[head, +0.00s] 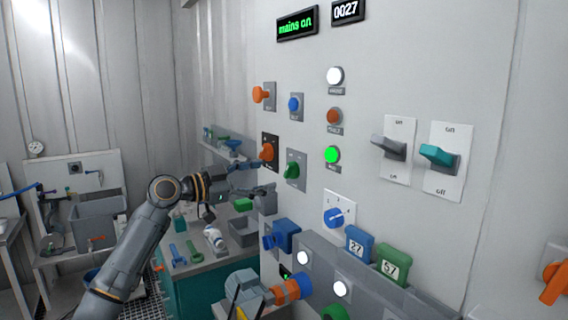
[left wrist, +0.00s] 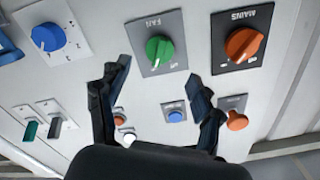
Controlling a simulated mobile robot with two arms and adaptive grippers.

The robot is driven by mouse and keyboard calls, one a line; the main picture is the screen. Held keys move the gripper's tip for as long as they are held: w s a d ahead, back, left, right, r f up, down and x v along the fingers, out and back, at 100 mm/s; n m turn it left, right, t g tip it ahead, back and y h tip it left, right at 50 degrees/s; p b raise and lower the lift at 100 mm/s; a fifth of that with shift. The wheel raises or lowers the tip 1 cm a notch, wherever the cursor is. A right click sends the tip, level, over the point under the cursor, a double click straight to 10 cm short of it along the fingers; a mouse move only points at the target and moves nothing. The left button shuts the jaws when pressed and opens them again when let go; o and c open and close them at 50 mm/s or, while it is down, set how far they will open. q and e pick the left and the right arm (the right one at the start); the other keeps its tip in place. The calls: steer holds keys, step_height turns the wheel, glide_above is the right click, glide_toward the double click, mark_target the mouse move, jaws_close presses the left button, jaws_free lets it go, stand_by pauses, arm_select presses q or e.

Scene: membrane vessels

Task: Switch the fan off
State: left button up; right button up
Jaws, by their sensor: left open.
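The fan switch is a green rotary knob (head: 292,171) on a grey plate on the wall panel. In the left wrist view the same knob (left wrist: 159,50) sits under the label FAN, with a white mark near its lower edge in the picture. My left gripper (head: 265,176) is open and empty, just left of the knob in the head view. In the left wrist view its fingers (left wrist: 158,74) are spread, with the knob beyond the gap and apart from them. My right gripper is not in view.
The orange MAINS knob (left wrist: 243,45) is beside the fan knob. A blue selector (left wrist: 48,37) is on the other side. A display (head: 297,25) reads "mains on". A green lamp (head: 332,154) is lit. A grey ledge with blue (head: 359,246) and green (head: 394,262) numbered blocks is below.

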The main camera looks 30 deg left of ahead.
mark_target(286, 171)
arm_select(q)
steer(key=p+x, duration=0.2)
steer(key=x, duration=0.4)
steer(key=shift+w, duration=0.1)
steer(key=shift+w+d, duration=0.3)
steer(key=shift+w, duration=0.05)
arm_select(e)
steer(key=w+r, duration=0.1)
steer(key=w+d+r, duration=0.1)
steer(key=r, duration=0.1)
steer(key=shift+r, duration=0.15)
arm_select(q)
steer(key=c, duration=1.1)
steer(key=shift+c, duration=0.3)
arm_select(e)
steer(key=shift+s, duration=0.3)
